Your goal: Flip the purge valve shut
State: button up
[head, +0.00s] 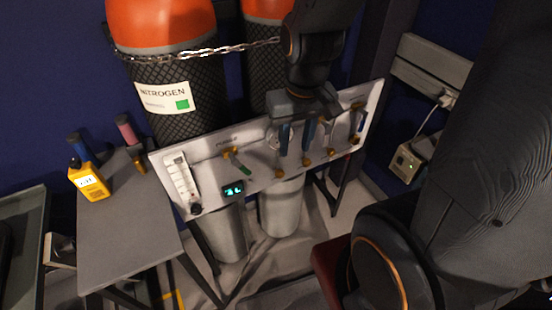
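A pale panel (212,174) stands in front of the gas cylinders. Near its left part, a brass valve with a green handle (241,163) sits under small lettering that may read "purge". Its handle slants down to the right. My gripper (297,126) is over the middle of the panel, to the right of the green-handled valve and apart from it. Its fingers are dark and blend with the blue handles behind, so I cannot tell how far apart they are.
Several brass valves with blue handles (308,136) line the panel's right half. A flow meter (181,182) and a lit display (233,189) are at its left. A chained nitrogen cylinder (165,95) stands behind. A grey table (126,220) with a yellow meter (88,181) is at left.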

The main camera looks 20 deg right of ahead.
aim_at(236, 162)
jog(key=z, duration=1.35)
jog(key=k, duration=1.1)
jog(key=u, duration=1.6)
